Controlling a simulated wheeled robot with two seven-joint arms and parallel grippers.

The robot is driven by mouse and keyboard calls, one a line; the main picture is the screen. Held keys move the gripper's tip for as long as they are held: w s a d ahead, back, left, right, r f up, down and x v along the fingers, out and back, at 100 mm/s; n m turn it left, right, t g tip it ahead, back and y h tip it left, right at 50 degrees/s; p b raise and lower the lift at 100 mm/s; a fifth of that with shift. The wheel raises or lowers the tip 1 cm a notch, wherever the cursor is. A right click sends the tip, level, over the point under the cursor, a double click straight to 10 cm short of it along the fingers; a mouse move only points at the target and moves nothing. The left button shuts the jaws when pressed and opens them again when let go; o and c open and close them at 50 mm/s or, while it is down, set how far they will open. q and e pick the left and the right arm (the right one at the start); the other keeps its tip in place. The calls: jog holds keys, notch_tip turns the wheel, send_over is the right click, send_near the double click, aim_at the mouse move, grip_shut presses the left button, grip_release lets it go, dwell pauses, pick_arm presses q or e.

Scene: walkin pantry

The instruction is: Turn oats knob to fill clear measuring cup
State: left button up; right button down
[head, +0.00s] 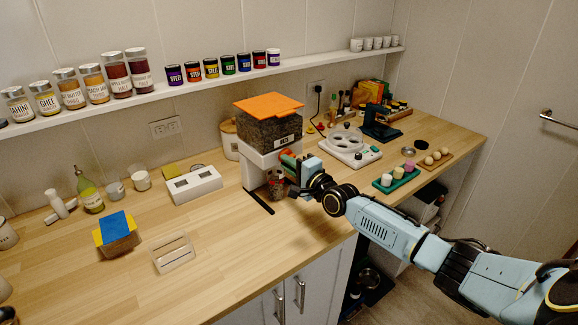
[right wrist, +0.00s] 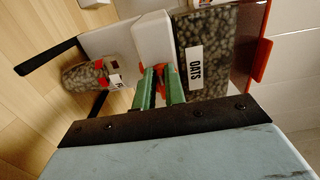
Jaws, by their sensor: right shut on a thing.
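The oats dispenser (head: 270,125) has an orange lid, a clear hopper of oats and a white body. Its OATS label (right wrist: 196,65) shows in the right wrist view. My right gripper (head: 289,163) is at the dispenser's front, its green fingers (right wrist: 160,88) shut on the orange-red oats knob (right wrist: 164,72), which they mostly cover. The clear measuring cup (right wrist: 84,76) stands under the spout and holds oats, with a red mark and a white label on its side. The cup also shows below my gripper in the head view (head: 277,188). My left gripper is not in view.
A white scale-like appliance (head: 350,148) and a green tray (head: 396,181) stand right of the dispenser. A white box (head: 194,186) stands to its left. A shelf (head: 200,84) with jars runs above.

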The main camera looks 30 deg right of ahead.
dwell(0.3)
jog(key=c, duration=1.5)
grip_release()
jog(key=shift+o, duration=0.2)
jog(key=s+d+p, duration=0.1)
jog(key=s+d, duration=0.1)
jog(key=s, duration=1.1)
jog(key=shift+s+p, duration=0.15)
jog(key=shift+p, duration=0.15)
jog(key=shift+a, duration=0.1)
